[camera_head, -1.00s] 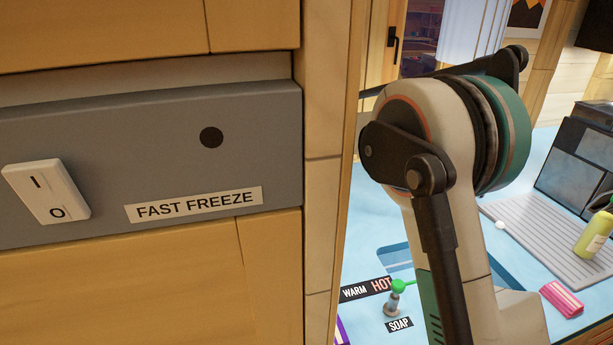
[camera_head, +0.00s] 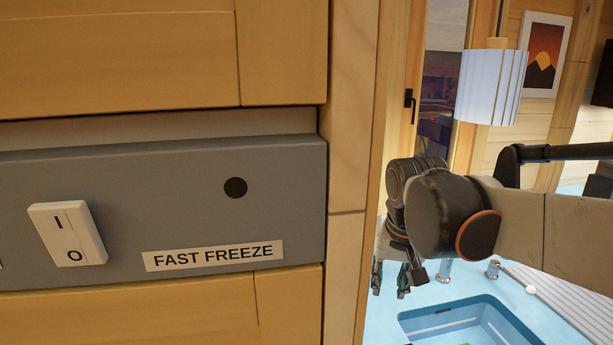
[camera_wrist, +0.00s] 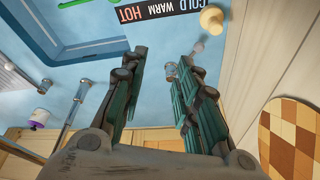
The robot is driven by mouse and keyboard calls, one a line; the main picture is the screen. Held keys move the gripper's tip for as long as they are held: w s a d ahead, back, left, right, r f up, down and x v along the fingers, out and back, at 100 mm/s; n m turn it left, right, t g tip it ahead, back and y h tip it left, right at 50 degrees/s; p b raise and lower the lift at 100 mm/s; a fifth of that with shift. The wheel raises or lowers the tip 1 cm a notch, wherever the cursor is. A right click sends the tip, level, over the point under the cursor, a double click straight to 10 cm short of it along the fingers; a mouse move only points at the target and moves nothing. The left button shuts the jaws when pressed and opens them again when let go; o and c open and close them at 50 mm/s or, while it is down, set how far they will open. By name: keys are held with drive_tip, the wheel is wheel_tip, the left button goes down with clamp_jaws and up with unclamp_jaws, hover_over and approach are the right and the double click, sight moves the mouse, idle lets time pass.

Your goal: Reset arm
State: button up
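My gripper (camera_head: 388,278) shows in the head view beyond the right edge of the wooden cabinet, fingers pointing down above the blue counter. In the wrist view my gripper (camera_wrist: 163,60) has its two green-and-black fingers apart, with blue counter visible between them. It holds nothing. My arm reaches in from the right side of the head view, roughly level.
A grey panel (camera_head: 120,215) with a white switch (camera_head: 67,234) and a FAST FREEZE label (camera_head: 213,256) stands close on the left. A blue sink (camera_head: 480,322) lies below the arm. A lamp (camera_head: 490,88) hangs behind. A checkered board (camera_wrist: 290,140) is right in the wrist view.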

drive_tip(key=s+d+f+n+t, duration=0.1)
drive_tip(key=s+d+f+t, duration=0.1)
drive_tip(key=s, duration=0.5)
drive_tip(key=s+d+f+n+t+b, duration=0.1)
drive_tip(key=s+f, duration=0.3)
drive_tip(key=s, duration=0.4)
drive_tip(key=shift+s+d+f+t+b, duration=0.25)
drive_tip(key=shift+d+f+t+b, duration=0.05)
drive_tip(key=shift+d+f+t, duration=0.1)
